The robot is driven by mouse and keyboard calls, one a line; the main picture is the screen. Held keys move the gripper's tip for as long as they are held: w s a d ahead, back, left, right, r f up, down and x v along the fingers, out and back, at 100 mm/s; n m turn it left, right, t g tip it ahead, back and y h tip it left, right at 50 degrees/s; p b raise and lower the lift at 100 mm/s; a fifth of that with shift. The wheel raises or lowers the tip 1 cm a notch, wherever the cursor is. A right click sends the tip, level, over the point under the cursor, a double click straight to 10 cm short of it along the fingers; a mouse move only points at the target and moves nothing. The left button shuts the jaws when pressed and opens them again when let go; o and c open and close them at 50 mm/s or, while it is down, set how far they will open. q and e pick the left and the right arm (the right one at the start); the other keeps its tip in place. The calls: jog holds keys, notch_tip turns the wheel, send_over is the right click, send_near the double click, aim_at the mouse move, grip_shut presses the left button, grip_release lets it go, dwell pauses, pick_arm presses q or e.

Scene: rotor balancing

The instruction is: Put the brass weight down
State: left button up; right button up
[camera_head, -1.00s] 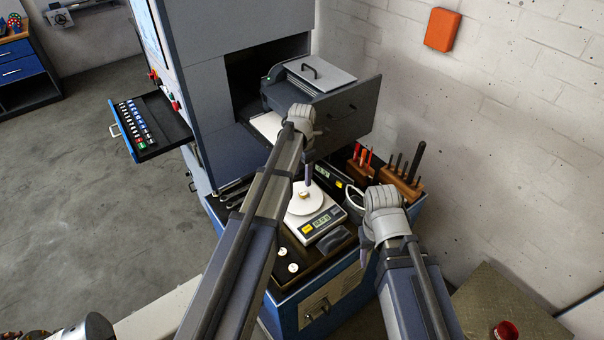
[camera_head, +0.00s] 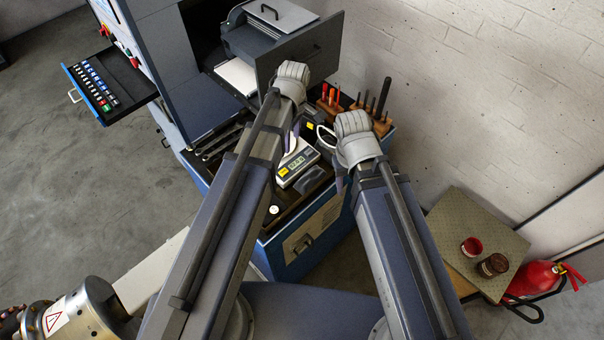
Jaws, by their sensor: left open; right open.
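A digital scale (camera_head: 297,163) with a lit display stands on top of the blue cabinet, partly hidden by my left arm. I cannot make out the brass weight in the head view now; the scale's pan is mostly covered by my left arm and gripper. My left gripper (camera_head: 296,135) is open and points down over the scale. My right gripper (camera_head: 341,178) is open, hanging to the right of the scale near the cabinet's right side. Its fingers are mostly hidden behind its wrist.
Tool blocks with red and dark handles (camera_head: 334,98) stand behind the scale. A low table (camera_head: 465,232) with two cans and a red extinguisher (camera_head: 533,277) are at right.

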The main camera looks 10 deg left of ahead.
pick_arm(q)
jog(key=s+d+m, duration=0.5)
jog(key=s+m, duration=0.9)
jog(key=m, duration=0.4)
jog(key=shift+d+y, duration=0.15)
jog(key=shift+y, duration=0.15)
